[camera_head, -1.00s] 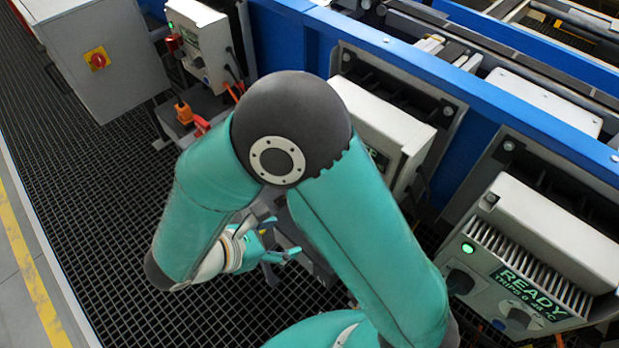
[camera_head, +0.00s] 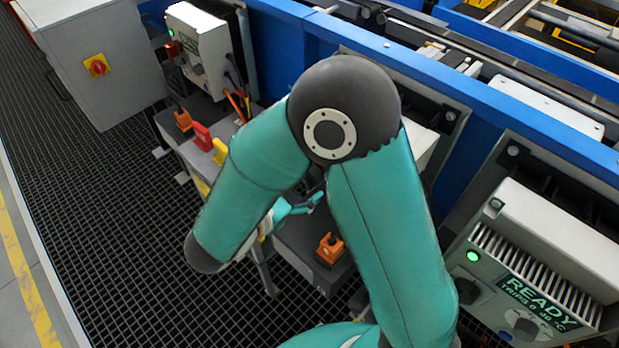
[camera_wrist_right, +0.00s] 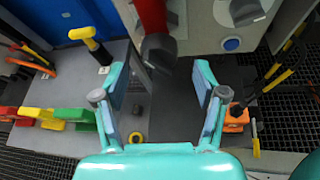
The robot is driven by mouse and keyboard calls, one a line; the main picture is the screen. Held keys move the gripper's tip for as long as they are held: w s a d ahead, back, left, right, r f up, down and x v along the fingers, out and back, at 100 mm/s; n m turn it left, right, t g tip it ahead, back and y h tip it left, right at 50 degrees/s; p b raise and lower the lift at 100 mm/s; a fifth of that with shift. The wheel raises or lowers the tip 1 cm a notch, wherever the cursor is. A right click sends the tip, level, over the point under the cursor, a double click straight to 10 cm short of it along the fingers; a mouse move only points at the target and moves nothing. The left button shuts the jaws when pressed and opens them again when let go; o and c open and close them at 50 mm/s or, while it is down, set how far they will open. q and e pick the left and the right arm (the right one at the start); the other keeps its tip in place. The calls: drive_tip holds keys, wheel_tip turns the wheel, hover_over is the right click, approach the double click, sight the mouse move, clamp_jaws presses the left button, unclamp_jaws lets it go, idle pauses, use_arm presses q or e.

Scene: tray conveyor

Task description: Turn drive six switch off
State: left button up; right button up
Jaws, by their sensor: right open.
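My right gripper (camera_wrist_right: 158,95) is open and empty in the right wrist view. Beyond its fingers is a dark rounded knob (camera_wrist_right: 158,52) under a red part, apparently apart from them. A grey drive box (camera_wrist_right: 205,25) with a pale knob (camera_wrist_right: 246,10) and a blue button (camera_wrist_right: 232,44) stands beyond, up and right. In the head view the right gripper (camera_head: 308,203) is partly hidden by my arm, above a grey shelf. A READY drive box (camera_head: 545,240) is at right, with a lit green lamp. I cannot read which unit is drive six. My left gripper is not visible.
Another drive box (camera_head: 205,45) stands at the back left, beside a cabinet (camera_head: 85,35) with a red switch (camera_head: 97,65). A blue rail (camera_head: 460,75) runs behind. Grating floor is clear at left.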

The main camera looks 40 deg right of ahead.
drive_tip(key=x, duration=0.5)
drive_tip(key=shift+d, duration=0.1)
drive_tip(key=c, duration=1.1)
drive_tip(key=n+g+p, duration=0.1)
drive_tip(key=p, duration=0.1)
drive_tip(key=n+p, duration=0.1)
drive_tip(key=p, duration=0.1)
drive_tip(key=shift+r+g, duration=0.25)
drive_tip(key=shift+g, duration=0.15)
drive_tip(key=shift+c, duration=0.2)
drive_tip(key=shift+f+n+p, duration=0.2)
drive_tip(key=shift+n+p, duration=0.2)
